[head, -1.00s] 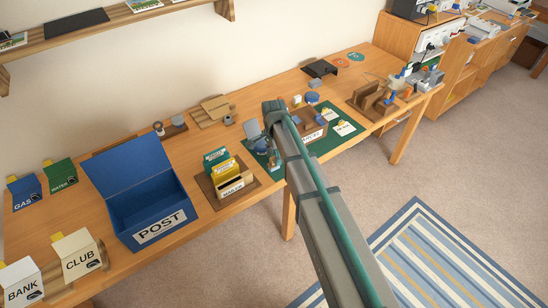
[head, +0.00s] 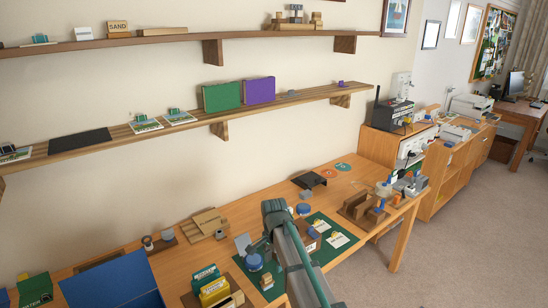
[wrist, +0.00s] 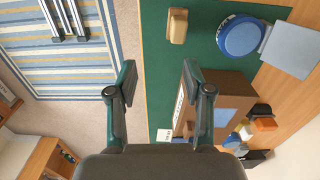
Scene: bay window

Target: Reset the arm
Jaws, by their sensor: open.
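My gripper (wrist: 158,85) is open and empty in the wrist view, its two fingers wide apart. It hangs over the front edge of the green mat (wrist: 155,45), with the floor and striped rug (wrist: 75,65) below on the left. A brown box (wrist: 225,98) lies beside and partly behind the right finger. In the head view my arm (head: 290,255) reaches up over the table, and its far end hides part of the green mat (head: 325,257). The fingers are hidden in the head view.
A blue lidded box (head: 115,285) and a card holder (head: 213,290) stand left of my arm. On the mat are a blue round thing (wrist: 240,36) and a small wooden block (wrist: 177,25). Wall shelves (head: 190,110) run above the table. Open floor lies at right (head: 420,265).

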